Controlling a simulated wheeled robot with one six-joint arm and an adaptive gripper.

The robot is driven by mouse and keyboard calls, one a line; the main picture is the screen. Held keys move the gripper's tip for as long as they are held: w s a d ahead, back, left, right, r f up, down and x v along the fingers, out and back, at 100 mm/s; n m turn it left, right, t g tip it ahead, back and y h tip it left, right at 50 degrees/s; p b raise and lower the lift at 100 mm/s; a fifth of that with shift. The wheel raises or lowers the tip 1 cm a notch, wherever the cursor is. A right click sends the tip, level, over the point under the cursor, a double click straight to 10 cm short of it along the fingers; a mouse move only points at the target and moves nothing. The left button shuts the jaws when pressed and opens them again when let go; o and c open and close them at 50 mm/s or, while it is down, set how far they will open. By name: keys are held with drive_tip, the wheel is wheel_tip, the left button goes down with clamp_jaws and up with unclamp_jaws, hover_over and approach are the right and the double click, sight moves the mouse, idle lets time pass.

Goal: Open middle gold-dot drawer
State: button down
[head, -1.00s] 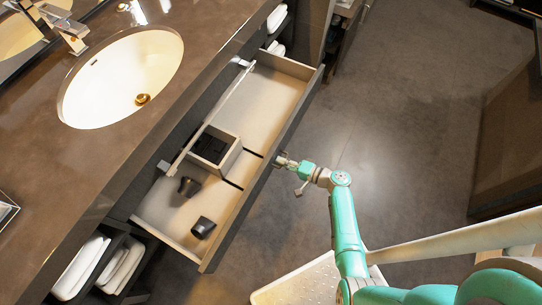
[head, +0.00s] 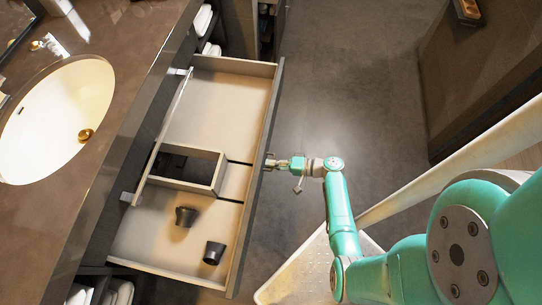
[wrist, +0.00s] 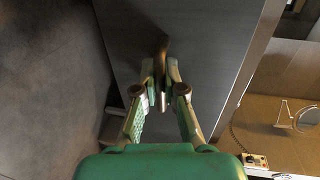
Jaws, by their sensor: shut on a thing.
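The middle drawer (head: 230,92) under the sink counter stands pulled well out, with its pale inside showing in the head view. Its dark front panel (wrist: 205,45) fills the middle of the wrist view. My gripper (wrist: 160,88) is shut on the drawer's handle (wrist: 161,50), a small brownish bar at the middle of the front. In the head view my gripper (head: 272,163) is at the outer face of the drawer front. The gold dot cannot be made out.
Two dark cups (head: 214,252) lie or stand in the drawer's near part, by a square divider (head: 203,184). The sink (head: 50,120) is at left. Shelves with white towels (head: 201,20) flank the drawer. Open floor (head: 350,70) lies to the right, before a brown cabinet (head: 480,80).

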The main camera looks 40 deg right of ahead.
drive_tip(key=c, duration=1.5)
unclamp_jaws()
drive_tip(key=shift+c, duration=0.2)
drive_tip(key=v, duration=0.7)
drive_tip(key=shift+s, duration=0.2)
drive_tip(key=shift+d, duration=0.1)
